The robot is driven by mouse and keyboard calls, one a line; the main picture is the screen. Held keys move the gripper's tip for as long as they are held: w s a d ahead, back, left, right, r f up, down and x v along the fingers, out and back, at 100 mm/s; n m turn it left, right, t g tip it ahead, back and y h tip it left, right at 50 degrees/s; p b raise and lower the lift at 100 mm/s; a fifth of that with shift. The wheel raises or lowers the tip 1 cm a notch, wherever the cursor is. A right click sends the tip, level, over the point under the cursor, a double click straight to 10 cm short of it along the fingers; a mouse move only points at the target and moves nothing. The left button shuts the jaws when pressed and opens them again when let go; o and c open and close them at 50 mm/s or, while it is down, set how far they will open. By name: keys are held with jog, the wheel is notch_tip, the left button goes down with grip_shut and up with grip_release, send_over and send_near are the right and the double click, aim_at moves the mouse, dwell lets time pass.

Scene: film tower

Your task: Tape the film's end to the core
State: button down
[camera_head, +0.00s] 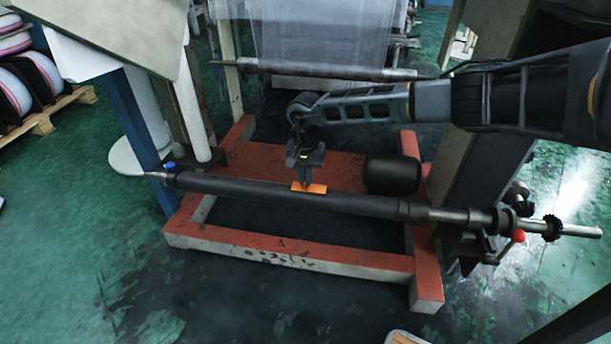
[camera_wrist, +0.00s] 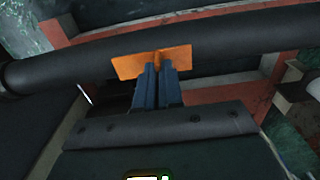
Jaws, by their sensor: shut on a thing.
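The core (camera_head: 250,192) is a long dark roller lying level across the red frame. In the wrist view the core (camera_wrist: 225,38) runs across the upper part. My gripper (camera_head: 307,184) points down at the middle of the core. It is shut on an orange tape piece (camera_head: 318,188), which also shows in the wrist view (camera_wrist: 133,65) as a flat strip pinched between the fingertips. The tape piece overlaps the core in both views; I cannot tell whether it touches. A translucent film sheet (camera_head: 322,30) hangs at the back, above a thin roller. I see no film end on the core.
The red frame (camera_head: 290,257) surrounds the area below the core. A black cylinder (camera_head: 392,174) is just behind the core, right of my gripper. A red knob (camera_head: 518,236) is at the core's right support. Blue and dark posts stand at both sides.

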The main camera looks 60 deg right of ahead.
jog(key=shift+f, duration=0.45)
dwell(0.9)
jog(key=c, duration=1.2)
grip_release()
jog(key=shift+r, duration=0.1)
notch_tip(320, 180, up, 8)
jog(key=shift+f+p, duration=0.15)
jog(key=shift+p, duration=0.25)
